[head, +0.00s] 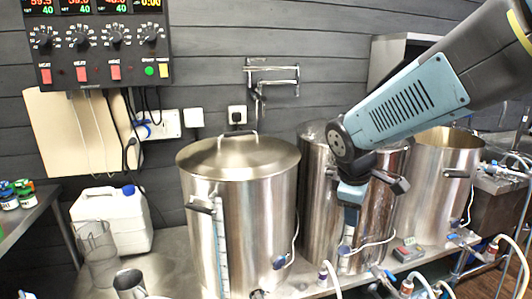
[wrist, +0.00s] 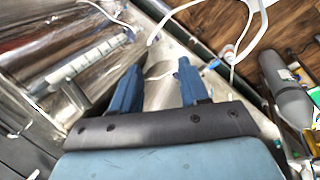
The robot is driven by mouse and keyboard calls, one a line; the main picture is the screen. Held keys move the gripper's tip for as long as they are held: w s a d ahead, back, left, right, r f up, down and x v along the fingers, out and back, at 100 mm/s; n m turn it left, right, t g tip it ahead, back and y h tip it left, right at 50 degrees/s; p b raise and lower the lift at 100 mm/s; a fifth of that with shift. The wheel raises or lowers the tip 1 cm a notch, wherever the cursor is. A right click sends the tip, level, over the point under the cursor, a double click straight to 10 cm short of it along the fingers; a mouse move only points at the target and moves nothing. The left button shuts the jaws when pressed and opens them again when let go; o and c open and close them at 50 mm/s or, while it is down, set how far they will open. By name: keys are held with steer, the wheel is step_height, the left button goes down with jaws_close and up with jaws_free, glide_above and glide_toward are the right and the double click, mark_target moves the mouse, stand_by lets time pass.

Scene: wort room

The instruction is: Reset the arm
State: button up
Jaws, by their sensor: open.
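My arm comes in from the upper right in the head view and bends down in front of the middle steel pot (head: 317,190). My gripper (head: 347,235) hangs at its end, pointing down, and looks small there. In the wrist view my gripper (wrist: 157,75) shows two blue fingers well apart, with nothing between them. The gripper is open and empty. Beyond the fingers are a steel pot wall with a sight tube (wrist: 88,60) and the steel bench surface. I cannot tell whether any finger touches the pot.
A lidded steel pot (head: 240,215) stands left of my gripper and an open pot (head: 436,195) stands right. Hoses and taps line the bench front. A control panel (head: 97,42) hangs upper left.

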steer(key=s+d+r+m+t+y, duration=0.2)
steer(key=s+d+r+m, duration=0.1)
steer(key=s+r+m, duration=0.4)
steer(key=shift+s+d+r+m+y, duration=0.15)
steer(key=shift+s+r+m+y, duration=0.15)
steer(key=shift+s+m, duration=1.85)
